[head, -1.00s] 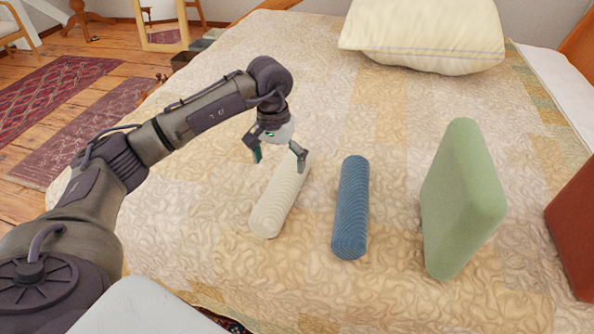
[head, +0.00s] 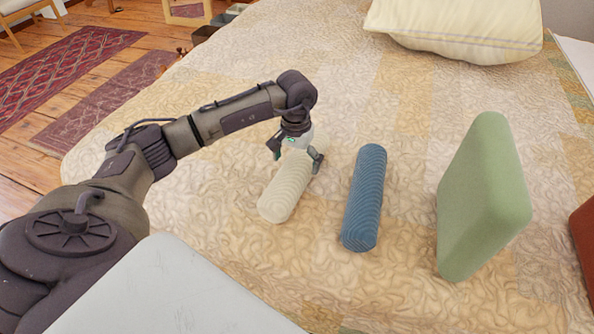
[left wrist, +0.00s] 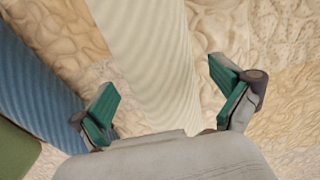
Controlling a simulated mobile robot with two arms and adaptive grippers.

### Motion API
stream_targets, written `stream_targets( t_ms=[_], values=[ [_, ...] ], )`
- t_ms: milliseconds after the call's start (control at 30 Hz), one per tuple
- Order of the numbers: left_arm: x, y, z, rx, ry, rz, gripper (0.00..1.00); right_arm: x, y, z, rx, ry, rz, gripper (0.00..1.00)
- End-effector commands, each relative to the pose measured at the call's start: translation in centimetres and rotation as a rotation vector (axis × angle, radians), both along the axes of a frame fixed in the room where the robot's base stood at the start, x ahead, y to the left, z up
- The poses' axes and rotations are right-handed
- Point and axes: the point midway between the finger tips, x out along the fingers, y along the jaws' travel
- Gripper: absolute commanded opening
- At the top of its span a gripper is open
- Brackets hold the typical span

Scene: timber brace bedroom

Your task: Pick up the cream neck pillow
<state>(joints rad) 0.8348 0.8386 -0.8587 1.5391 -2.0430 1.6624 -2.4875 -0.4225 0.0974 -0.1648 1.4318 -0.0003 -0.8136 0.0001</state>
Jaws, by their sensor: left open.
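The cream neck pillow (head: 284,190) is a ribbed cylinder lying on the bed's quilt in the head view. My left gripper (head: 296,156) is open over its far part, with one finger on each side of it. In the left wrist view the cream pillow (left wrist: 152,60) runs between the two green-padded fingers of my left gripper (left wrist: 165,105). The pillow's far end is partly hidden by the gripper. I cannot tell whether the fingers touch it. My right gripper is not in view.
A blue ribbed cylinder pillow (head: 364,200) lies close to the right, near the gripper's right finger. A green block cushion (head: 482,200) stands farther right, with a red cushion (head: 584,245) at the edge. A large cream pillow (head: 455,25) lies at the back. The quilt (head: 225,130) to the left is clear.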

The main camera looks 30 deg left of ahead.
Motion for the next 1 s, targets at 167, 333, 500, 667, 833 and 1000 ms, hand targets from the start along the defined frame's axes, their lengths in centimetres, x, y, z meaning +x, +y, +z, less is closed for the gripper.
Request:
stream_targets(
  t_ms=[167,333,500,667,833,1000],
  values=[
    [0.1,-0.3,-3.0,-0.003,0.005,0.0,1.0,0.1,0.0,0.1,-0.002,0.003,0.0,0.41],
    [0.1,-0.2,-4.1,-0.001,0.002,0.0,1.0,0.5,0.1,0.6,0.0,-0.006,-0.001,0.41],
    [0.1,-0.2,-4.0,-0.001,0.001,0.0,0.97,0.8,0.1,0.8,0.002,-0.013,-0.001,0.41],
    [0.1,-0.2,-4.0,-0.001,0.001,0.0,0.7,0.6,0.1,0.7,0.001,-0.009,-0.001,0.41],
    [0.1,-0.2,-4.0,-0.001,0.001,0.0,0.42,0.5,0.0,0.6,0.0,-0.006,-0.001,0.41],
    [0.1,-0.2,-4.0,-0.002,0.0,0.0,0.29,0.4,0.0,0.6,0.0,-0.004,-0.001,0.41]
  ],
)
